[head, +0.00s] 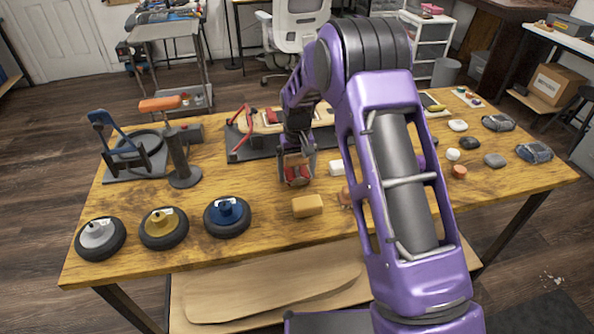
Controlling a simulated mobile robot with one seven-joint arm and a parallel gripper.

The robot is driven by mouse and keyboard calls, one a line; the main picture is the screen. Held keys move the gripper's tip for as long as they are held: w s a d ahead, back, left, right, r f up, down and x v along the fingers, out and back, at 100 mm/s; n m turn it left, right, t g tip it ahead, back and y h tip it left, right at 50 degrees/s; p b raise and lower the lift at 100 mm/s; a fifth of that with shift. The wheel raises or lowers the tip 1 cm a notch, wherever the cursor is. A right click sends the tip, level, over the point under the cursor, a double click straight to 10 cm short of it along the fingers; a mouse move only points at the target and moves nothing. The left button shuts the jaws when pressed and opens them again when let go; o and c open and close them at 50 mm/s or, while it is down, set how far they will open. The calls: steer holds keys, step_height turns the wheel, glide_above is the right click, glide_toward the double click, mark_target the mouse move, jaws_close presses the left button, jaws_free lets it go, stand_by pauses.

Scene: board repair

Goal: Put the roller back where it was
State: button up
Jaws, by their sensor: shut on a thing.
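My gripper (297,172) points down over the middle of the wooden table (262,235). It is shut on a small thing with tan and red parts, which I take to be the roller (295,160). The fingers and the arm hide much of it, so its full shape does not show. I cannot tell whether it touches the table top. A yellow-tan block (308,205) lies just in front of the gripper.
Three wheels (163,228) lie at the front left. Behind them are an orange-topped dark stand (183,160) and a blue-armed fixture (118,140). A skateboard deck (262,122) lies behind the gripper. Several small items and shoe-like pieces (534,152) lie at the right.

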steer(key=shift+s+f, duration=0.15)
steer(key=shift+f, duration=0.25)
steer(key=shift+c, duration=0.9)
steer(key=o, duration=1.4)
steer(key=shift+f, duration=0.1)
steer(key=shift+c, duration=0.2)
step_height(320, 180, up, 14)
steer(key=shift+f+p, duration=0.2)
steer(key=shift+p, duration=1)
